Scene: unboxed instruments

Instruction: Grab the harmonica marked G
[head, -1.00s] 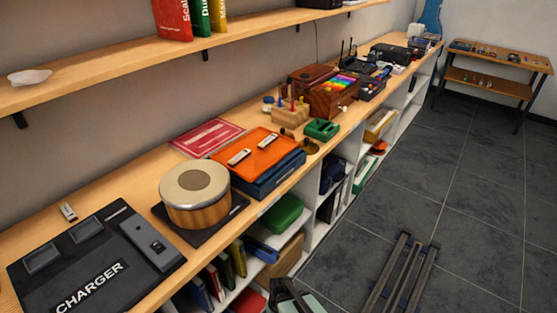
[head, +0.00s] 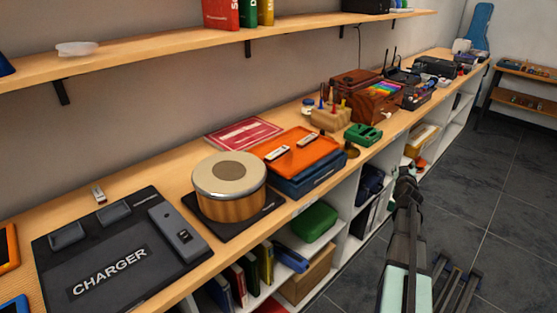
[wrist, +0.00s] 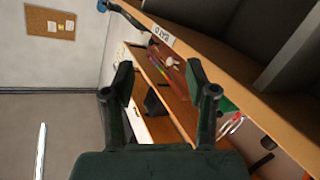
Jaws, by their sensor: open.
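Two small silver harmonicas lie on an orange tray (head: 290,146) in the head view, a left one (head: 277,153) and a right one (head: 307,140). A similar small silver piece (head: 98,194) lies behind the charger pad. The letters on them are too small to read, so I cannot tell which is marked G. My gripper (wrist: 158,72) is open and empty in the wrist view. In the head view my arm rises at the right, in front of the bench edge and well apart from the tray.
The orange tray sits on a blue case (head: 310,181). A round drum (head: 229,188) stands left of it, with a black charger pad (head: 118,258) farther left. A wooden block with pegs (head: 331,118) and a green object (head: 363,134) are right of it. Shelving is below, open floor at right.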

